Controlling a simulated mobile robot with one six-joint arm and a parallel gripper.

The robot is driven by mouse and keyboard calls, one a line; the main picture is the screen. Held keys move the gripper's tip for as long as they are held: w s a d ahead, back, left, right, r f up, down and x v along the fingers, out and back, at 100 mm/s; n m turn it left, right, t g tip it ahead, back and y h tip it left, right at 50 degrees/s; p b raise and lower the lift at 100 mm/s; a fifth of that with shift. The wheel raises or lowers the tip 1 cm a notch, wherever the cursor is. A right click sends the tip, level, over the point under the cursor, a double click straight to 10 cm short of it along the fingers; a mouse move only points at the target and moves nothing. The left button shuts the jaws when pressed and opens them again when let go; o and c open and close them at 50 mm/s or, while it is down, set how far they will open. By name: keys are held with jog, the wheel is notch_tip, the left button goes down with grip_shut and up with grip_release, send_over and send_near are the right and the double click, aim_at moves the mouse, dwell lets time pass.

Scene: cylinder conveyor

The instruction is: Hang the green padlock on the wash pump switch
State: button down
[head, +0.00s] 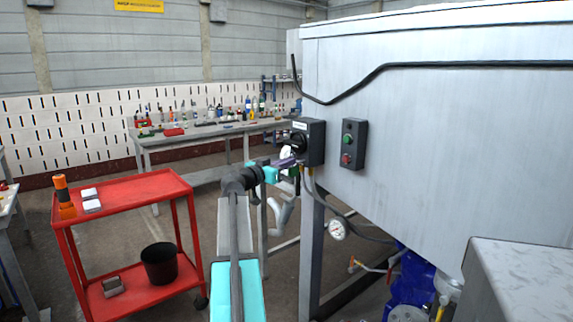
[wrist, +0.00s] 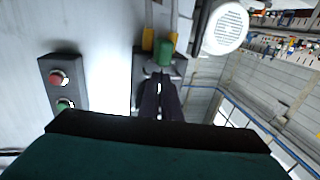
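The wash pump switch is a dark box (head: 316,142) with a black knob on its left face, mounted at the left end of the big pale metal housing. My gripper (head: 291,163) is at the lower part of the knob side. The green padlock (head: 294,171) is small and sits at my fingertips, just below the switch front. In the wrist view, my gripper's dark fingers (wrist: 161,78) are nearly together and reach to the green padlock body (wrist: 164,47). The switch box (wrist: 141,70) is behind them. The shackle is hidden, so I cannot tell whether it passes through the switch.
A button box (head: 353,145) with green and red buttons is right of the switch. A pressure gauge (head: 337,229) and hoses hang below. A red cart (head: 130,196) stands at the left, with a workbench (head: 190,136) behind. Yellow fittings (wrist: 147,40) flank the padlock.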

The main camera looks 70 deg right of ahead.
jog(key=shift+s+d+f+b, duration=0.1)
jog(key=shift+s+f+b, duration=0.05)
jog(key=shift+f+b, duration=0.45)
jog(key=shift+s+f+b, duration=0.15)
jog(key=shift+f+b, duration=0.25)
jog(key=shift+f, duration=0.25)
jog(key=shift+d+f, duration=0.1)
jog(key=shift+d, duration=0.15)
jog(key=c, duration=1.9)
grip_release()
jog(key=shift+w, duration=0.15)
jog(key=shift+a+r, duration=0.1)
jog(key=shift+r, duration=0.1)
jog(key=shift+w, duration=0.1)
jog(key=v, duration=1.3)
jog(key=shift+a, duration=0.4)
